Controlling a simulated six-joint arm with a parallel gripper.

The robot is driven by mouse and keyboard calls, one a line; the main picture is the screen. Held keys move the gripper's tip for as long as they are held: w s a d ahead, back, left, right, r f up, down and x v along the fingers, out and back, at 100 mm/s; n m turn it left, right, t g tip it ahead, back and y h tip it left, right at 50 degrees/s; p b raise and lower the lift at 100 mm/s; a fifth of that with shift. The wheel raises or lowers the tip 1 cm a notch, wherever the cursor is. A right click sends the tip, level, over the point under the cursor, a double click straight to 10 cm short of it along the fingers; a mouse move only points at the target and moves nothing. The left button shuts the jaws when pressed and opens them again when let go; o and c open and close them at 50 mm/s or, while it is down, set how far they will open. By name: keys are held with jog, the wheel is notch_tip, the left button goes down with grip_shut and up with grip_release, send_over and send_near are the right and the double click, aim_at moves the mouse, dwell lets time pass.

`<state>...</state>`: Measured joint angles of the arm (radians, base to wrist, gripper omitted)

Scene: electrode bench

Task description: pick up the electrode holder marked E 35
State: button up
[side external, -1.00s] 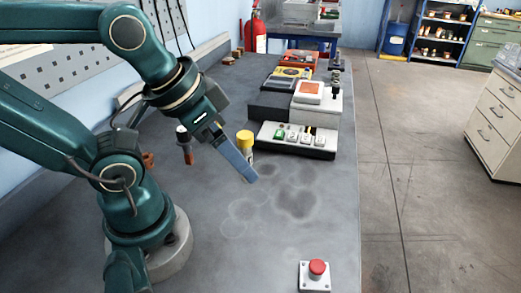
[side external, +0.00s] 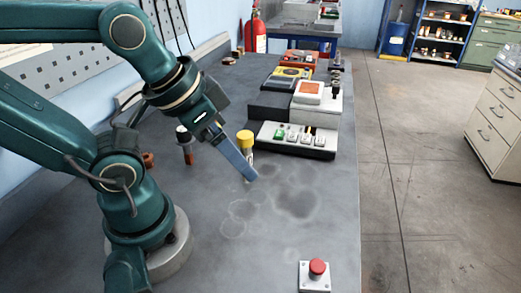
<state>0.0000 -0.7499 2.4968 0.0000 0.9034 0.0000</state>
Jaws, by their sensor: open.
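My gripper (side external: 248,178) points down and to the right over the grey bench and is open, with nothing seen between its jaws. A yellow-topped upright cylinder (side external: 245,137) stands just behind the gripper in the picture, its lower part partly hidden by it. A dark holder with a pale top and an orange-red lower part (side external: 186,146) stands to the left of the gripper. No E 35 marking can be read on either, so I cannot tell which is the marked electrode holder.
A box with green and white switches (side external: 297,138) sits behind the gripper to the right, with an orange-topped white instrument (side external: 311,92) beyond it. A red stop button (side external: 317,268) is at the front right. The bench (side external: 290,225) is clear in the middle, with dark stains.

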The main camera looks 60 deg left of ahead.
notch_tip(320, 180, up, 5)
jog(key=s+a+f+m+g+y, duration=0.3)
jog(key=s+a+m+g+y, duration=0.15)
jog(key=a, duration=0.25)
jog(key=s+a+f+m+g+y, duration=0.3)
jog(key=a+f+g+y, duration=0.15)
jog(key=a, duration=0.25)
jog(key=w+a+r+m+t+y, duration=0.3)
jog(key=w+a+r+m+y, duration=0.3)
jog(key=m+y, duration=0.35)
jog(key=m, duration=0.1)
send_near(181, 127)
jog(key=shift+t+h, duration=0.25)
jog(key=shift+t, duration=0.15)
jog(key=shift+a, duration=2.3)
jog(key=shift+s+a+f, duration=0.1)
jog(key=shift+a, duration=3.65)
